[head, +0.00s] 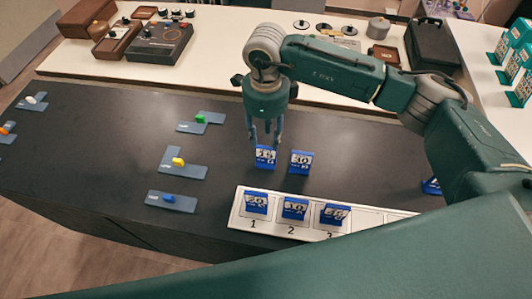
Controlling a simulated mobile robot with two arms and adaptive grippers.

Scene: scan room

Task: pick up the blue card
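Several similar blue cards with pale printed faces are in the head view. One blue card (265,158) stands on the dark tabletop directly below my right gripper (265,140). Its two fingers point down and are spread apart, with the tips near the card's top edge. I cannot tell whether they touch it. A second blue card (300,162) stands just to the right. Three more blue cards stand in a white numbered rack, at slots 1 (256,202), 2 (294,208) and 3 (334,214). Another (431,187) is partly hidden by my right arm. My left gripper is not in view.
The white rack (236,213) lies in front of the two standing cards. Grey-blue mats with small green (200,119), yellow (178,161) and blue (168,197) pieces lie to the left. A pale counter (230,68) with devices runs behind. Dark tabletop between mats and cards is clear.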

